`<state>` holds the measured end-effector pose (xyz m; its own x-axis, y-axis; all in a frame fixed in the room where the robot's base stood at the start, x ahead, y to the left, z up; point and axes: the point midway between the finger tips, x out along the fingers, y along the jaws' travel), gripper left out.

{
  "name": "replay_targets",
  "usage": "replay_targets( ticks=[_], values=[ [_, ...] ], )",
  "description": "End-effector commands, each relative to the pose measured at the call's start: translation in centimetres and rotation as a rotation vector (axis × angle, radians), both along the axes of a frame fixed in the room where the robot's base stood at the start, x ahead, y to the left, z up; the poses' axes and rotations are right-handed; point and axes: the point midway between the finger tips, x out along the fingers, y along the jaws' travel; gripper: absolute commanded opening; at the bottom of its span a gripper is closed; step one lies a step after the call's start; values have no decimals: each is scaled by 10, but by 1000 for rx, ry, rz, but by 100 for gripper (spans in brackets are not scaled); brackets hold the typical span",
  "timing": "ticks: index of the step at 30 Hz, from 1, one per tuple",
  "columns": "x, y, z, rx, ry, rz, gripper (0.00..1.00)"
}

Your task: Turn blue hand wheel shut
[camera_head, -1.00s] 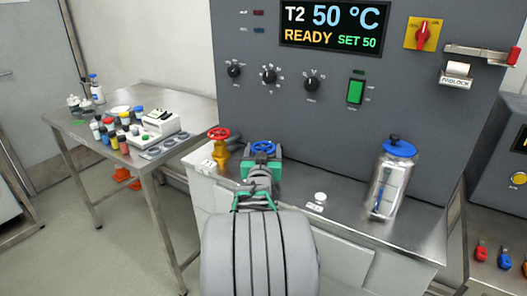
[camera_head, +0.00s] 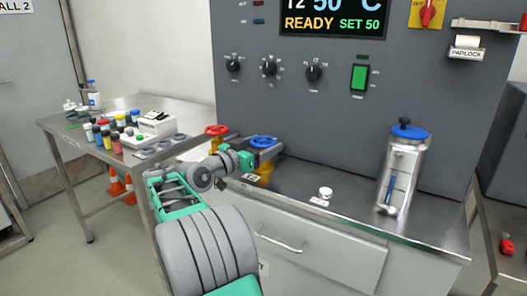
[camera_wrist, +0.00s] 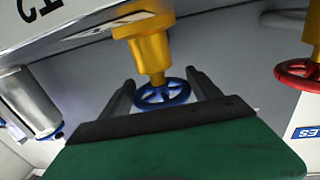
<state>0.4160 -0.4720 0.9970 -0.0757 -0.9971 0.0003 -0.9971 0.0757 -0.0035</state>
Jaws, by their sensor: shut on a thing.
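The blue hand wheel (camera_head: 263,142) sits on a yellow valve body (camera_head: 264,168) on the steel counter. In the wrist view the blue wheel (camera_wrist: 163,94) lies between the two fingers of my gripper (camera_wrist: 162,92), below the yellow stem (camera_wrist: 152,50). My gripper (camera_head: 250,157) reaches the wheel from the left in the head view and is shut on it. The fingertips are partly hidden by the wheel in the head view.
A red hand wheel (camera_head: 217,130) on another yellow valve stands just left, close to my arm. The grey control panel (camera_head: 300,110) rises behind. A side table (camera_head: 70,128) holds bottles.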

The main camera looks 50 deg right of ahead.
Motion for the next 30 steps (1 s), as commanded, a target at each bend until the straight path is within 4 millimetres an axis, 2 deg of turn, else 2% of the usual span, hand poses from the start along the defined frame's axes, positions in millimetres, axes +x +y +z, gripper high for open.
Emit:
replay_targets(
  ticks=[9, 24, 25, 30],
  values=[
    [0, 0, 0, 3, 4, -127, 32],
    [0, -1, 0, 0, 5, -150, 32],
    [-1, -1, 0, 0, 5, -150, 73],
    [-1, -1, 0, 0, 4, -149, 87]
  ],
)
